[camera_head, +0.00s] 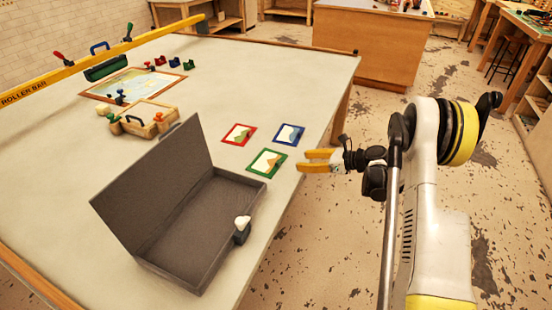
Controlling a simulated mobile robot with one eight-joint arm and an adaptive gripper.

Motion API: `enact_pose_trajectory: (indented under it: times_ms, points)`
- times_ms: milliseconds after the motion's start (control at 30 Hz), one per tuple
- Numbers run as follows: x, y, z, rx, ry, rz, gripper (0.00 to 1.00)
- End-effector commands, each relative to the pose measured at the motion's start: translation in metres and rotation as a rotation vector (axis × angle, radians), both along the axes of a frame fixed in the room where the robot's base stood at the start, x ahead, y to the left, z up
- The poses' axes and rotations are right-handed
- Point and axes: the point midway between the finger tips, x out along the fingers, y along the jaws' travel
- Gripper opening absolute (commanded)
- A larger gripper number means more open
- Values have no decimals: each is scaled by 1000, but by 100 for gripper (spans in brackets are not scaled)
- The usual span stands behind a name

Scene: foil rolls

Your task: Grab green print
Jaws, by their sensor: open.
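The green print (266,163) is a small card with a green border and a pale picture. It lies flat on the table (248,80), close to its right edge and just behind the open grey case. My gripper (304,161) has yellow fingers that point left and are spread apart. It is at the table's right edge, to the right of the green print. Nothing shows between the fingers. I cannot tell its height above the table.
A red-bordered print (239,134) and a blue-bordered print (289,134) lie just behind the green one. An open grey case (190,230) with a raised lid stands in front. A wooden box (150,117), a framed map (132,84) and a yellow roller bar (100,62) are farther left.

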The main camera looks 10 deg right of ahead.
Motion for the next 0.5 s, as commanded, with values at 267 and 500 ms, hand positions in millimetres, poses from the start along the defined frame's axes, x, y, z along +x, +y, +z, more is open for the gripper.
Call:
enact_pose_trajectory:
  times_ms: [267,500]
  points:
    - [22,30,-19,-4,0,8,47]
    - [35,46,-27,-2,1,4,47]
